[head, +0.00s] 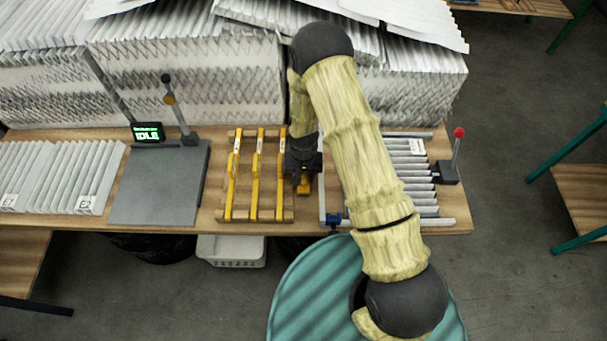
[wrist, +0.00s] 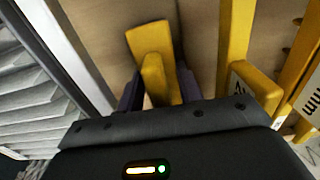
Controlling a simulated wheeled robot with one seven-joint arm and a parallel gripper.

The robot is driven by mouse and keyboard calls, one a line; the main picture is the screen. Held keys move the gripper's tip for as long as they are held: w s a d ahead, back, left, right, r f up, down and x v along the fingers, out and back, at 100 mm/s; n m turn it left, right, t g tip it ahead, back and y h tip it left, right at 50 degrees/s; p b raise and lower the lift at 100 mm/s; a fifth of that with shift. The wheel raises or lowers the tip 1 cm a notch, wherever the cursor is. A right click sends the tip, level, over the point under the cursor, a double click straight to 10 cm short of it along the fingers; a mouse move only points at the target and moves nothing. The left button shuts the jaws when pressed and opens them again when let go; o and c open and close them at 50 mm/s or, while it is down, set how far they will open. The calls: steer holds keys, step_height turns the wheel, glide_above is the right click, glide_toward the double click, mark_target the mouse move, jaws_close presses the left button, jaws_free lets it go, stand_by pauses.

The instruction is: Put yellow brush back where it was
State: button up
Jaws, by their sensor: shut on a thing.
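My gripper (head: 303,165) points down at the table between a wooden rack and a white-framed tray. It is shut on a yellow brush (wrist: 158,75), whose yellow body shows between the dark fingers in the wrist view. In the head view, a small yellow part of the brush (head: 304,184) shows below the gripper. The rest is hidden by the gripper and arm. I cannot tell whether the brush touches the table.
A tray (head: 322,205) with grey slats lies right of the gripper, partly behind my arm. A red-knobbed lever (head: 457,150) stands beyond it. A grey plate (head: 155,190) with an IDLE display (head: 147,132) is left of the rack. Stacked white filters (head: 190,85) block the back.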

steer(key=o, duration=0.6)
steer(key=shift+r+b, duration=2.25)
steer(key=shift+r, duration=3.85)
steer(key=shift+d+r, duration=0.1)
steer(key=s+d+r+t, duration=0.2)
steer(key=s+d+r, duration=1)
steer(key=d+r, duration=0.1)
steer(key=shift+s+d+r+t, duration=0.2)
steer(key=shift+s+r+t, duration=0.1)
steer(key=shift+r, duration=0.2)
